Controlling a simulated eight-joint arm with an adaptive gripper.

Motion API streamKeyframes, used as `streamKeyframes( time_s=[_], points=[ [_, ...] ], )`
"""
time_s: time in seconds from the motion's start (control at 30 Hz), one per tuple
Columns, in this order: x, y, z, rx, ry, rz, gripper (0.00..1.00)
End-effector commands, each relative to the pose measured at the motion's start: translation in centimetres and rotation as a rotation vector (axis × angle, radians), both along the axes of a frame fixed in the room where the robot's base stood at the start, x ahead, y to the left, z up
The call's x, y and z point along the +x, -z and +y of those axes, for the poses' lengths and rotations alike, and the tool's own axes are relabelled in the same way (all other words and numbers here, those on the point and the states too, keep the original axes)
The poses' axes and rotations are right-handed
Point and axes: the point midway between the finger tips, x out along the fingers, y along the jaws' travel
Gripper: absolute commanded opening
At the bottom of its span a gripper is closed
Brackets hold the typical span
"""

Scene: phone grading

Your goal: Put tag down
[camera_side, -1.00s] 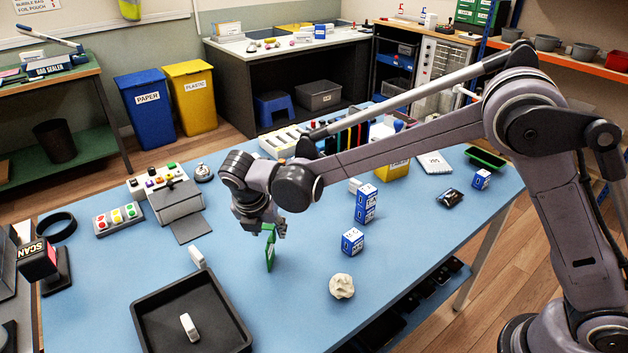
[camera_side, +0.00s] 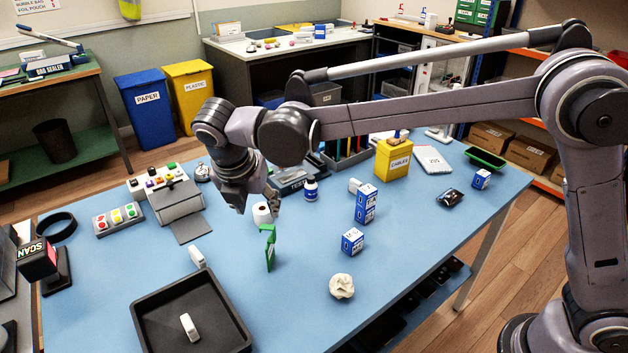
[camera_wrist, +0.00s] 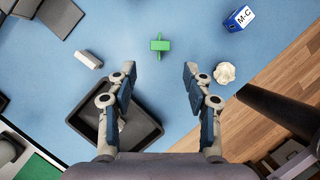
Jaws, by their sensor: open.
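The green tag (camera_side: 270,249) stands upright on the blue table, right of the black tray and clear of it. In the wrist view the tag (camera_wrist: 160,45) shows from above as a small green cross shape, ahead of the fingertips. My gripper (camera_side: 258,204) is above and behind the tag in the side view, apart from it. In the wrist view my gripper (camera_wrist: 158,72) has its two fingers spread wide with nothing between them.
A black tray (camera_side: 237,333) holding a white block is at the front left. A crumpled white ball (camera_side: 342,286) and a blue box (camera_side: 352,241) lie to the right. Blue table is bare around the tag.

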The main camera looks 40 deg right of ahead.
Motion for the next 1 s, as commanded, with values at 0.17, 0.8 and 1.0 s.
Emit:
streamKeyframes(
  time_s=[0.17,0.8,1.0],
  points=[
    [-0.4,-1.3,0.3,0.002,0.005,-0.002,0.51],
    [-8.3,-4.7,-15.3,0.538,1.018,-0.3,0.51],
    [-12.5,-3.6,-19.5,0.758,1.426,-0.395,0.51]
  ],
)
